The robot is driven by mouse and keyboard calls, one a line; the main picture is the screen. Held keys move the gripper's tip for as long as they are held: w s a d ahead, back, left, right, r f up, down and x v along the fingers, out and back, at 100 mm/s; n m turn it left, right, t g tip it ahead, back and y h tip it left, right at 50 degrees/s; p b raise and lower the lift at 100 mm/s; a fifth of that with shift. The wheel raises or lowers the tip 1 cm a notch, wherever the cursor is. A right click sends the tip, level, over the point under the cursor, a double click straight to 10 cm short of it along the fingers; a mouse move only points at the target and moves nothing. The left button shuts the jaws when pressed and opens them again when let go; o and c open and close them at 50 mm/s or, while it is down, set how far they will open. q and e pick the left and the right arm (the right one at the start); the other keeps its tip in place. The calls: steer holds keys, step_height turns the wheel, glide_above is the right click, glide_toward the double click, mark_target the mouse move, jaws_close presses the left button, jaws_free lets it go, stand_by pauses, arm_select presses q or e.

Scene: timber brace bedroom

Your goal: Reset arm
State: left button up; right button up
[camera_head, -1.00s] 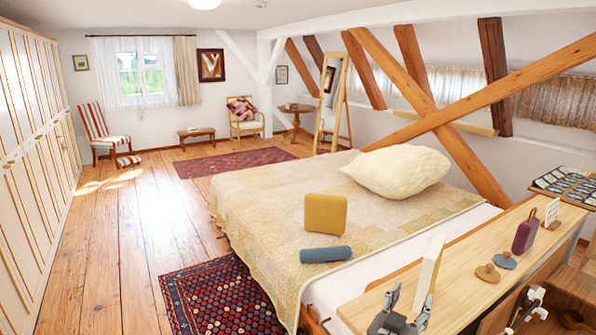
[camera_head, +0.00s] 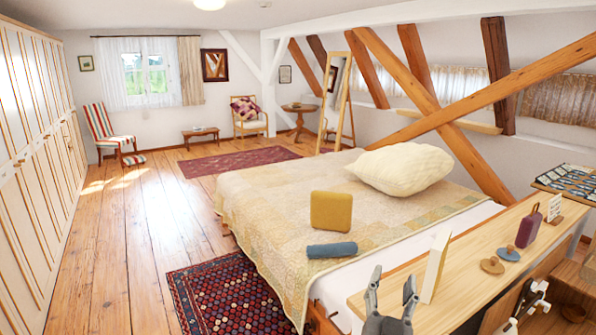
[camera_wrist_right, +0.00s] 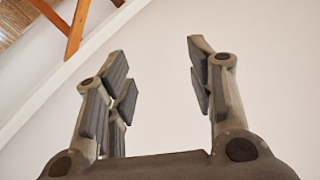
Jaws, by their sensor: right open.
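My right gripper (camera_head: 392,286) shows at the bottom of the head view, in front of the light wooden shelf top (camera_head: 468,262). Its two grey fingers point up, spread apart with nothing between them. In the right wrist view the same gripper (camera_wrist_right: 160,70) has its fingers wide apart and empty, against a plain white wall and sloping ceiling. My left gripper is not in view.
A cream upright board (camera_head: 436,266) stands just right of my gripper. Wooden knobs (camera_head: 492,265), a purple tag-shaped object (camera_head: 528,231) and a tray (camera_head: 566,183) are farther along. The bed (camera_head: 270,215) holds a yellow cushion (camera_head: 330,211) and blue roll (camera_head: 332,250).

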steer(key=s+a+r+n+t+y, duration=0.1)
steer(key=s+a+n+y, duration=0.4)
steer(key=y, duration=0.3)
steer(key=s+a+r+n+y, duration=0.1)
steer(key=s+a+n+y, duration=0.1)
steer(key=a+n+y, duration=0.4)
steer(key=s+a+f+n+g+y, duration=0.3)
steer(key=s+a+f+g+y, duration=0.15)
steer(key=s+f+g, duration=0.45)
steer(key=s+d+f+m+g+h, duration=0.7)
steer(key=s+d+f+h, duration=0.4)
steer(key=s+d+f, duration=0.55)
step_height(320, 180, down, 34)
steer(key=f+g+b, duration=0.1)
steer(key=g+b, duration=0.2)
steer(key=b, duration=0.5)
arm_select(q)
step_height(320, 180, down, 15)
steer(key=b, duration=0.6)
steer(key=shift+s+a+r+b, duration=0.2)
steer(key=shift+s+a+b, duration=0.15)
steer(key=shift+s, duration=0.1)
arm_select(e)
steer(key=s+d+f, duration=0.2)
steer(key=s+f, duration=0.7)
steer(key=f, duration=0.3)
steer(key=s+d+f+n+g, duration=0.1)
steer(key=s+f, duration=0.8)
steer(key=f, duration=0.3)
steer(key=shift+d, duration=0.4)
